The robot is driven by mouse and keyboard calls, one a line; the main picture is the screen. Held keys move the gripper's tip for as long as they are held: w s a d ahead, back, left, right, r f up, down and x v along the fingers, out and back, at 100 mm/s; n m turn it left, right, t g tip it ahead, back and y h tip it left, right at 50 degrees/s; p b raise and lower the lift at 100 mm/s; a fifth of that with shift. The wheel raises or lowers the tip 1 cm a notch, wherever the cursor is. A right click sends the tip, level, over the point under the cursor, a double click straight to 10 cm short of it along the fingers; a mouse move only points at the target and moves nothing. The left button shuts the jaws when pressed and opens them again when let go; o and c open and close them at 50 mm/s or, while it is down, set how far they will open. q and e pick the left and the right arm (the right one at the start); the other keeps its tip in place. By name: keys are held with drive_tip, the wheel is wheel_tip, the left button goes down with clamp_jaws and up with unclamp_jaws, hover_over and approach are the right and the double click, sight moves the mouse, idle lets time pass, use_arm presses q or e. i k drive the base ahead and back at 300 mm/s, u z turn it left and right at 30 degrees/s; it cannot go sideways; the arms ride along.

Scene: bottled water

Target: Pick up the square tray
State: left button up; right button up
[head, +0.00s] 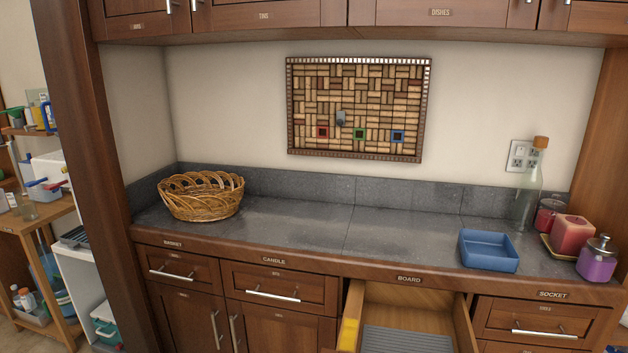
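A blue square tray (488,251) with raised walls sits on the dark grey counter, right of the middle and close to the front edge. It looks empty. Neither of my grippers shows in the head view, so I cannot see whether they are open or shut.
A wicker basket (201,195) stands at the counter's left. Right of the tray are a red candle (572,235), a purple jar (596,260) and a tall glass bottle (528,190). An open drawer (408,306) juts out below. The counter's middle (340,226) is clear.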

sight(479, 249)
drive_tip(key=z, duration=1.5)
drive_tip(key=i, duration=0.1)
drive_tip(key=u, duration=2.45)
drive_tip(key=i, duration=0.15)
drive_tip(key=u, duration=2.05)
drive_tip(key=k, duration=2.5)
drive_tip(key=z, duration=0.15)
